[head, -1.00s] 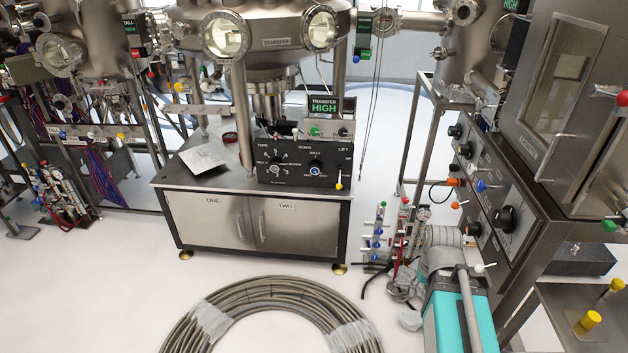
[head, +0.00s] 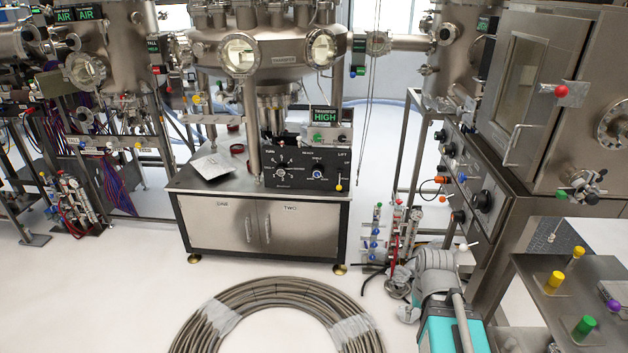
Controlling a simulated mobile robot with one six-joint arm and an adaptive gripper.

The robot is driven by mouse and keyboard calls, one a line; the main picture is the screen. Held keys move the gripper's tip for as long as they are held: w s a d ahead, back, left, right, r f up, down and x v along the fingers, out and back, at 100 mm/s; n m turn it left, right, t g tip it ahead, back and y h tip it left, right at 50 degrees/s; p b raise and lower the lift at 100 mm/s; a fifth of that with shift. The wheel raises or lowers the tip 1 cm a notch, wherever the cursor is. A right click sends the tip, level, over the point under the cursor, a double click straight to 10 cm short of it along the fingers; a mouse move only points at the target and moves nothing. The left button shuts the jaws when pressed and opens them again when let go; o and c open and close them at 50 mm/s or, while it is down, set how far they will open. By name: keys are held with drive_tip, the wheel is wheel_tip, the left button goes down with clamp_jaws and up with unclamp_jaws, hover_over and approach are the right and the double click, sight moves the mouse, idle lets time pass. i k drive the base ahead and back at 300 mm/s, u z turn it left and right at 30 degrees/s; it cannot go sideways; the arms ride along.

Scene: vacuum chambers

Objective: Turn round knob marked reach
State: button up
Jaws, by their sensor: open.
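A black control box (head: 300,182) stands on the front right of the steel cabinet under the transfer chamber. White lettering on its face seems to read turn at left, reach in the middle and lift at right, but it is small. A round black knob (head: 317,171) with a blue and white centre sits below the middle lettering. Another round dial knob (head: 281,170) with white marks around it is to its left. A yellow-tipped lever (head: 339,187) hangs at the right end. My gripper is not in view, and nothing touches the box.
A green "transfer high" display (head: 324,114) stands above the box. A hose coil (head: 280,285) lies on the floor before the cabinet (head: 214,225). A teal machine (head: 440,335) and gas valves (head: 376,232) stand to the right.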

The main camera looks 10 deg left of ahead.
sight(317, 170)
drive_tip(key=u, duration=2.2)
drive_tip(key=i, duration=1.4)
drive_tip(key=z, duration=0.1)
